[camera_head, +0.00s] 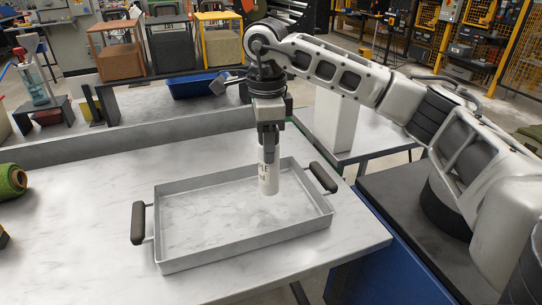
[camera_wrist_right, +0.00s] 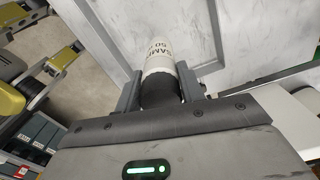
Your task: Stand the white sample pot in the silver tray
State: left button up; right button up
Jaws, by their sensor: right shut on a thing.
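The white sample pot (camera_head: 268,176) has dark lettering and hangs upright from my right gripper (camera_head: 268,148), over the right half of the silver tray. I cannot tell whether its base touches the tray floor. In the right wrist view, the pot (camera_wrist_right: 162,52) shows its lettering and a dark end between the two fingers of the right gripper (camera_wrist_right: 160,88), which is shut on it. The silver tray (camera_head: 245,248) is rectangular and shallow, with a dark handle at each end, and lies on the pale marbled table. It holds nothing else. My left gripper is out of view.
A green turf roll (camera_head: 12,181) lies at the table's left edge. A raised ledge (camera_head: 130,137) runs along the back of the table. The table left of the tray is mostly clear.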

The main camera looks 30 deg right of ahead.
jog(key=f, duration=0.2)
jog(key=d+f+p, duration=0.1)
jog(key=f, duration=0.1)
jog(key=shift+w+d+f, duration=0.1)
jog(key=shift+w+d, duration=0.05)
jog(key=shift+d, duration=0.05)
jog(key=shift+f, duration=0.45)
jog(key=o, duration=1.1)
jog(key=shift+o, duration=1)
jog(key=shift+r, duration=0.15)
